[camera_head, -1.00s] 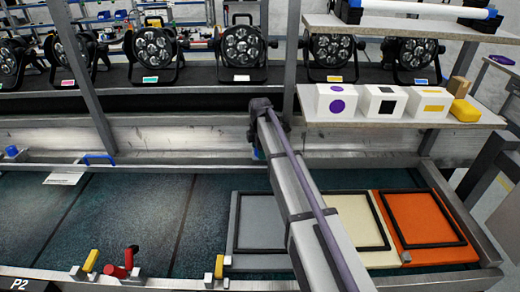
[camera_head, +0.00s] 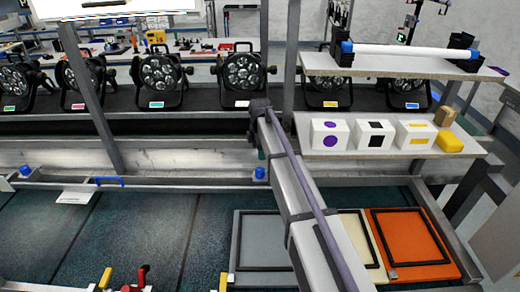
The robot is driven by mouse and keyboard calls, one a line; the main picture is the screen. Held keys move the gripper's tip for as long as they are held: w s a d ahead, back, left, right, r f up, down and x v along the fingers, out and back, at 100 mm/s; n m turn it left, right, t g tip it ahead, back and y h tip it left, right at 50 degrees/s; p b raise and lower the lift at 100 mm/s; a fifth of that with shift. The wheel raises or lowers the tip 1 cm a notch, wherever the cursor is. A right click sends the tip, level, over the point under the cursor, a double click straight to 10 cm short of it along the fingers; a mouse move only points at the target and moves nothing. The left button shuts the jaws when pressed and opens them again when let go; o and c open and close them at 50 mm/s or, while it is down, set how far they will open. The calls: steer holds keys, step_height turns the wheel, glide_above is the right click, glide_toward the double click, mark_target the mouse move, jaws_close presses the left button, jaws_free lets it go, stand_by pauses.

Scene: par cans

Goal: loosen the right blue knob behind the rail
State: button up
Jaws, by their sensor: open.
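Two blue knobs stand behind the long metal rail (camera_head: 150,183). The right blue knob (camera_head: 260,173) shows just left of my arm, below the arm's dark far joint. The left blue knob (camera_head: 25,171) is near the left edge of the picture. My arm reaches from the lower right up to that joint, and a dark part drops behind it. My gripper's fingers are hidden, so I cannot see whether they touch the right knob.
Behind the rail a row of par cans (camera_head: 242,72) stands on a dark shelf. A shelf with white boxes (camera_head: 330,134) is at right. Grey, cream and orange panels (camera_head: 405,232) lie in front. A blue handle (camera_head: 108,180) and red clamp (camera_head: 138,279) are at left.

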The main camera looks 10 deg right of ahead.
mark_target(260, 170)
steer(key=shift+f, duration=0.1)
step_height(260, 170, down, 11)
steer(key=m+b, duration=1.1)
steer(key=m, duration=1.6)
